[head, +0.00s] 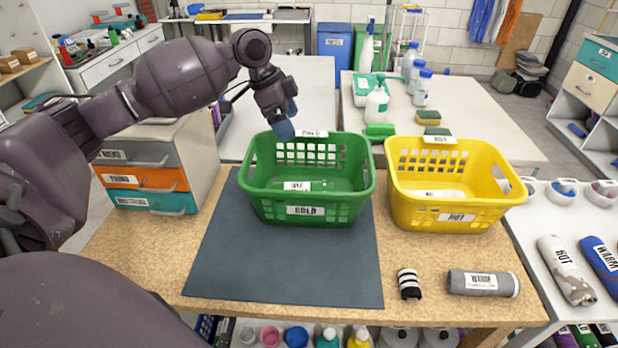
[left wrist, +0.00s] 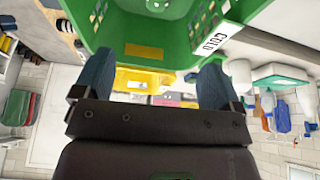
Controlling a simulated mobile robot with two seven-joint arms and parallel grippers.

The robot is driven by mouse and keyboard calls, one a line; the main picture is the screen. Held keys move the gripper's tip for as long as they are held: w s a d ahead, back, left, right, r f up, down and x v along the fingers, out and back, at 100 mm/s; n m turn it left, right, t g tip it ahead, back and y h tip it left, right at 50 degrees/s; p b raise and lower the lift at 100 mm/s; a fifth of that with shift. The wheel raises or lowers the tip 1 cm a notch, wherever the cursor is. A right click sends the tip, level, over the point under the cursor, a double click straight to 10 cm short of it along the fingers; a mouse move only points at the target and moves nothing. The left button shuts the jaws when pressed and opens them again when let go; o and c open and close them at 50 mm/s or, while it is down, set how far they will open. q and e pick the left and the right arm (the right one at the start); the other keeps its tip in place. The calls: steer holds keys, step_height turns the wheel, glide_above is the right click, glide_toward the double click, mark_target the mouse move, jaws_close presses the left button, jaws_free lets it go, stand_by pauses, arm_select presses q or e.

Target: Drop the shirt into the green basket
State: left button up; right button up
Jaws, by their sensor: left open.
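The green basket (head: 305,211), labelled COLD, stands upright on a dark mat on the wooden table. It also fills the top of the left wrist view (left wrist: 180,32). My left gripper (head: 284,130) is at the basket's far rim, left of its middle. Its two blue fingers are apart in the left wrist view (left wrist: 155,75), with nothing seen held between them. I cannot tell whether they touch the rim. I cannot tell which is the shirt. My right gripper is out of view.
A yellow basket (head: 440,214) labelled HOT stands close to the right of the green one. A drawer unit (head: 150,181) is at the left. Bottles (head: 377,103) stand on the white table behind. The mat (head: 285,265) is bare in front of the green basket.

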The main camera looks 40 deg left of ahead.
arm_select(q)
steer(key=v, duration=0.3)
steer(key=shift+a+r, duration=0.1)
steer(key=shift+r, duration=0.1)
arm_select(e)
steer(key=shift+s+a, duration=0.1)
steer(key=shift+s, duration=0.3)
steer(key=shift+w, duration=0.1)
